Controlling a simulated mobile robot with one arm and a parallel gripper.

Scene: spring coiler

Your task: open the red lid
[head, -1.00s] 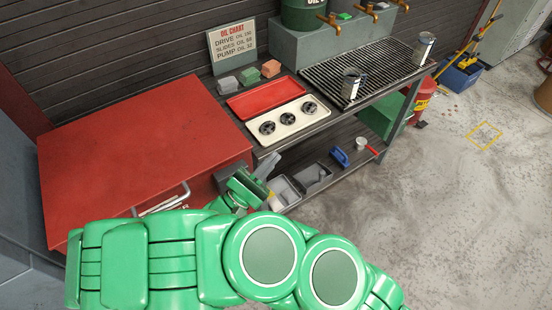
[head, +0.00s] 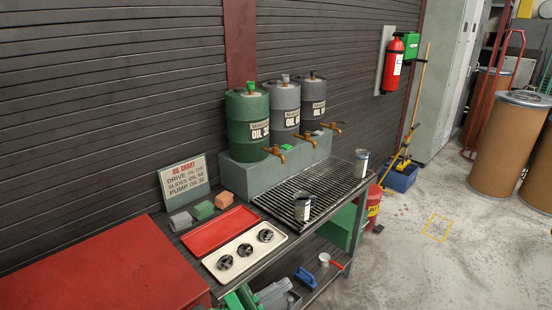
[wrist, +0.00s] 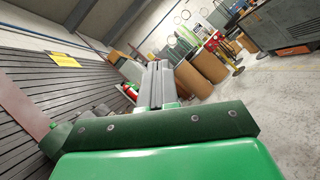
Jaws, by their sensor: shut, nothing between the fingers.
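The flat red top (head: 100,268) of a red chest is at the lower left of the head view. It lies level and looks closed. Its front side and handle are outside the head view now. My gripper (head: 274,291) shows only in part at the bottom edge of the head view, beside the chest's right end and in front of the bench. In the wrist view the grey fingers of my gripper (wrist: 158,85) are together and empty, and they point away from the chest across the room. The wrist view does not show the red top.
A bench (head: 318,255) stands right of the chest. It carries a red tray (head: 220,230), a cream tray (head: 230,268) with three dark knobs, and two cans on a grate (head: 325,188). Oil drums (head: 247,125) stand behind. The floor (head: 455,265) at right is mostly clear.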

